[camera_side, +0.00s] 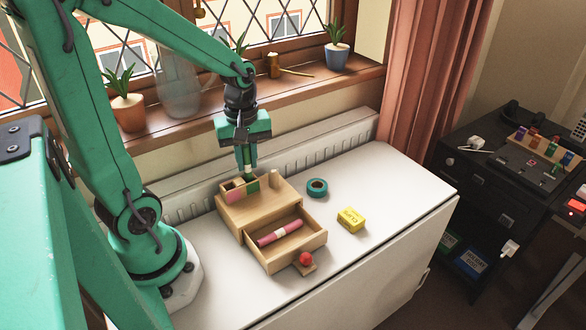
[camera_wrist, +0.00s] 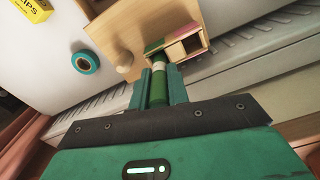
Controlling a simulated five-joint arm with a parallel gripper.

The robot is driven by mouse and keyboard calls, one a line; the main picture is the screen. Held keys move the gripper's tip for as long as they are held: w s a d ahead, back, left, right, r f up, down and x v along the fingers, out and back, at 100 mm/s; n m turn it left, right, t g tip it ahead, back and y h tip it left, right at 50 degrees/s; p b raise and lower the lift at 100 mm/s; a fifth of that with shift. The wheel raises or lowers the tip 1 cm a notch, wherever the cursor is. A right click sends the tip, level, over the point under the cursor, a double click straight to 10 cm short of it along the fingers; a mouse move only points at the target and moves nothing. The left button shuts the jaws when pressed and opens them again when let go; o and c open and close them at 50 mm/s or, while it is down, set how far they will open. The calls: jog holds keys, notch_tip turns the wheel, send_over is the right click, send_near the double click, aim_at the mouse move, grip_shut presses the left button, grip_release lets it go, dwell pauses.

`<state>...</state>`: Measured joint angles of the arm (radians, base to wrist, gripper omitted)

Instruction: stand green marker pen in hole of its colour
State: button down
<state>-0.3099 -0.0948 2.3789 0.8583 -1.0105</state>
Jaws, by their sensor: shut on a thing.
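My gripper (camera_side: 246,160) is shut on the green marker pen (camera_wrist: 159,88), held upright with its pale band (camera_wrist: 160,68) below the fingertips. In the side view the pen's lower end is right at the small wooden holder, by its green-marked part (camera_side: 252,185). I cannot tell whether the tip is inside the hole. The holder also has a pink-marked part (camera_side: 235,196); one square opening (camera_wrist: 191,43) shows empty in the wrist view. The holder sits on top of a wooden drawer box (camera_side: 262,205).
The open drawer (camera_side: 293,253) holds a pink marker (camera_side: 279,233). A wooden peg (camera_side: 274,180) stands on the box. The window sill and radiator (camera_side: 330,143) are close behind.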

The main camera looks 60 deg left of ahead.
jog(key=shift+f, duration=0.9)
dwell(0.3)
jog(key=c, duration=1)
grip_release()
jog(key=shift+c, duration=0.2)
jog(key=shift+r, duration=0.1)
jog(key=shift+r, duration=3.45)
